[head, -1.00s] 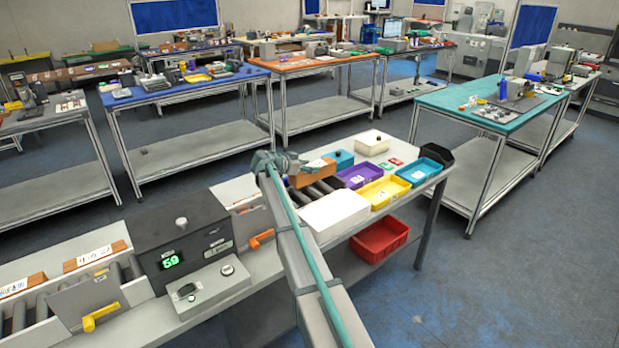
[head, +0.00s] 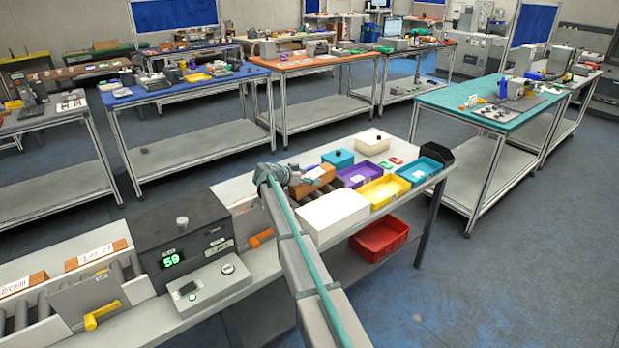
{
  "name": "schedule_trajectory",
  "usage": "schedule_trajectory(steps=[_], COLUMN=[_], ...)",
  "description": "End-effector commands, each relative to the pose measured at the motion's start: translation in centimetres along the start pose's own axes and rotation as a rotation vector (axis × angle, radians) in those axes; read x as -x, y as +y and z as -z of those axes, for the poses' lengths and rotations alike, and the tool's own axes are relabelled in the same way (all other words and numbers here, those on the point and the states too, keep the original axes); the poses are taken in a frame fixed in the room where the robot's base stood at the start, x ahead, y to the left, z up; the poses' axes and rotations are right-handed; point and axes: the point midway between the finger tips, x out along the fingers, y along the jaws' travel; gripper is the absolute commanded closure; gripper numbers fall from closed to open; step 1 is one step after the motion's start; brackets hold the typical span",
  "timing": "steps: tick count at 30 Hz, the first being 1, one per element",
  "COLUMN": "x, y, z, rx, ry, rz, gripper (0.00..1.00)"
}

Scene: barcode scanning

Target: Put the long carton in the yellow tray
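A long orange-brown carton (head: 320,184) with a white label on top is at the far end of the roller line, beside the purple tray. My gripper (head: 291,174) is at the carton's left end, partly hidden by my wrist. Its fingers are too small to make out, so I cannot tell whether they grip the carton. I also cannot tell whether the carton rests on the rollers or hangs just above them. The yellow tray (head: 372,200) stands to the right of the carton, beyond the white box, with a small white piece in it.
Around the yellow tray are a purple tray (head: 345,182), a teal tray (head: 427,177) and a white box (head: 334,214). A red bin (head: 378,247) sits below. A dark scale unit (head: 180,238) reading 59 and more labelled cartons (head: 98,257) are at left.

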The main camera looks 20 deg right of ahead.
Motion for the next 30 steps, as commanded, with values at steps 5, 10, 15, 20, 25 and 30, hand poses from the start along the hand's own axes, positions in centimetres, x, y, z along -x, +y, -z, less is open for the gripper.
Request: schedule_trajectory(steps=[5, 10, 15, 20, 25, 30], x=[0.1, 0.1, 1.4, 4.6, 7.8, 9.9], y=[0.0, -0.1, 0.0, 0.1, 0.0, 0.0], z=[0.1, 0.3, -0.6, -0.7, -0.4, -0.3], rx=[0.0, 0.001, -0.001, -0.002, 0.0, 0.0], ry=[0.001, 0.002, 0.003, 0.004, 0.004, 0.003], rz=[0.001, 0.001, 0.005, 0.004, 0.003, 0.002], gripper=[0.17, 0.17, 0.17, 0.17, 0.17, 0.17])
